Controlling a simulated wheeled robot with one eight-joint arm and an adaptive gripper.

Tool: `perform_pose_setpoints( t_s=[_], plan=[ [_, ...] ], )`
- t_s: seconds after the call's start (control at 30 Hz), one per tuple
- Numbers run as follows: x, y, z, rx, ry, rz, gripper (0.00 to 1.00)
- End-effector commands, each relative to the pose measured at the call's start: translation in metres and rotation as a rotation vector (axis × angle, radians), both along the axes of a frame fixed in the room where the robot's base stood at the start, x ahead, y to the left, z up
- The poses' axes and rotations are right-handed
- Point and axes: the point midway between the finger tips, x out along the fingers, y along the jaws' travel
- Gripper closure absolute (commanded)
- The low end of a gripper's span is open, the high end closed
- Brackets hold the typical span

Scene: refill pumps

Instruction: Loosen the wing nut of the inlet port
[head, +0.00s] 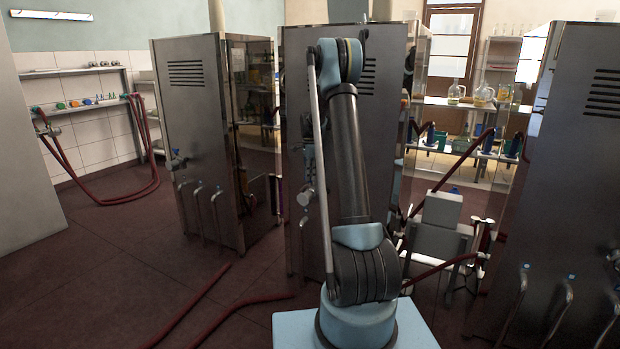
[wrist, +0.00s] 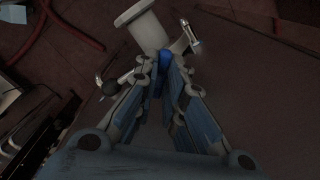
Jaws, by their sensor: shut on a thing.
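In the wrist view, my gripper (wrist: 163,78) has its two fingers closed together at the tips on a small blue piece (wrist: 164,59), which appears to be the wing nut. The fingers hide most of it. Just beyond the tips stands a pale, flanged cylinder (wrist: 143,27), which looks like the inlet port. The blue piece is beside its lower right side. In the head view, my arm blocks the middle, and the gripper and wing nut cannot be made out.
In the head view, steel cabinets (head: 203,140) stand around my arm. Dark red hoses (head: 190,308) lie on the floor at left.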

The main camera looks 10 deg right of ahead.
Motion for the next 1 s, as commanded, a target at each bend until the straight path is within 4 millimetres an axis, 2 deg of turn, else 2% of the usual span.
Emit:
perform_pose_setpoints(
  t_s=[1.0],
  plan=[
    [-0.0018, 0.0012, -0.0002, 0.007, 0.008, 0.964, 1.00]
  ],
)
